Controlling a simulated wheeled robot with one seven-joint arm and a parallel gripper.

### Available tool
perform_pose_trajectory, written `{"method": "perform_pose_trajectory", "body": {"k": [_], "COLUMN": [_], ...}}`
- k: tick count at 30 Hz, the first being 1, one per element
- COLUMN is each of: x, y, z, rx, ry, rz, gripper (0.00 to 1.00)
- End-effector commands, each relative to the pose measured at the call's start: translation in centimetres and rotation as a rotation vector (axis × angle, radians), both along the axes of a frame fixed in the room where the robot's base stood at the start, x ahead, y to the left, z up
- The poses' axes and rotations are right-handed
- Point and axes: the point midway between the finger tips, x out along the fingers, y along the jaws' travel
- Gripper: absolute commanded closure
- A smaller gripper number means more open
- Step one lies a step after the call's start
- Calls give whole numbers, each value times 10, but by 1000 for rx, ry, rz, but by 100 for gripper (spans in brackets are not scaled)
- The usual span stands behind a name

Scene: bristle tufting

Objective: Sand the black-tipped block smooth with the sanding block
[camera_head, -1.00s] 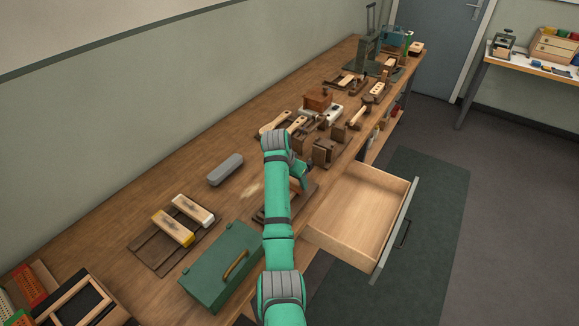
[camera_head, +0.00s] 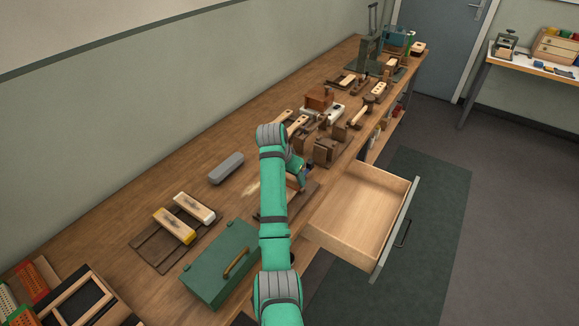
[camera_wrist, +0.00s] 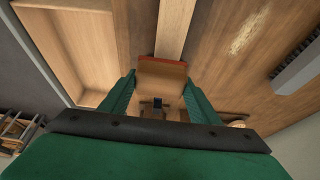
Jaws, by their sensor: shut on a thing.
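In the wrist view, my gripper (camera_wrist: 160,95) is shut on a wooden block with a red-brown edge, which I take to be the sanding block (camera_wrist: 160,72). A long pale wooden block (camera_wrist: 175,28) lies just beyond that edge, lined up with it; I cannot tell whether they touch. No black tip shows on it, as its near end is hidden behind the held block. In the head view, my gripper (camera_head: 298,176) is low over a dark board (camera_head: 308,194) at the bench's front edge, and my arm hides most of the work.
An open, empty drawer (camera_head: 355,212) juts out beside the board. A green toolbox (camera_head: 205,278), a rack (camera_head: 150,247) with yellow-tipped and white-tipped blocks, and a grey brush (camera_head: 226,167) lie to the left. Several wooden tools crowd the bench beyond. A pale dusty patch (camera_wrist: 248,30) marks the bench.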

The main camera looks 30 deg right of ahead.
Motion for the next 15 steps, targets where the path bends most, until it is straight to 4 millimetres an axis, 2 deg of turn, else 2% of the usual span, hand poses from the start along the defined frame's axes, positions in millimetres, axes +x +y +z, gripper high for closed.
{"method": "perform_pose_trajectory", "body": {"k": [4, 15], "x": [4, 6], "y": [7, 10], "z": [13, 46], "rx": [1, 0], "ry": [1, 0], "rz": [10, 14], "gripper": [65, 65]}}
